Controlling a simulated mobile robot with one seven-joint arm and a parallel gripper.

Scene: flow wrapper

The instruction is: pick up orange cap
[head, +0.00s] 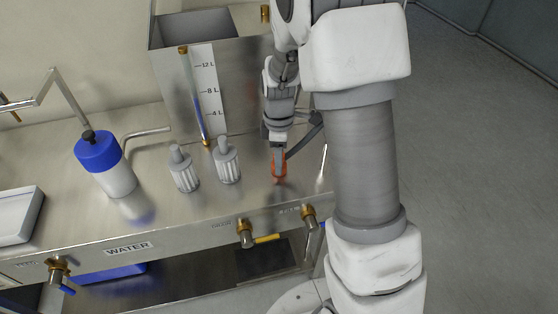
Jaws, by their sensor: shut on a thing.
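The orange cap (279,179) is at the tip of my gripper (278,168), at or just above the steel worktop. My gripper points down and is shut on the cap, so only a small orange part of it shows. I cannot tell whether the cap still touches the worktop.
Two grey ribbed fittings (227,163) stand left of my gripper. A bottle with a blue collar (99,152) is farther left. A steel tank with a litre scale (174,88) stands behind. Brass valves (246,234) line the front edge. A thin upright rod (323,163) is at right.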

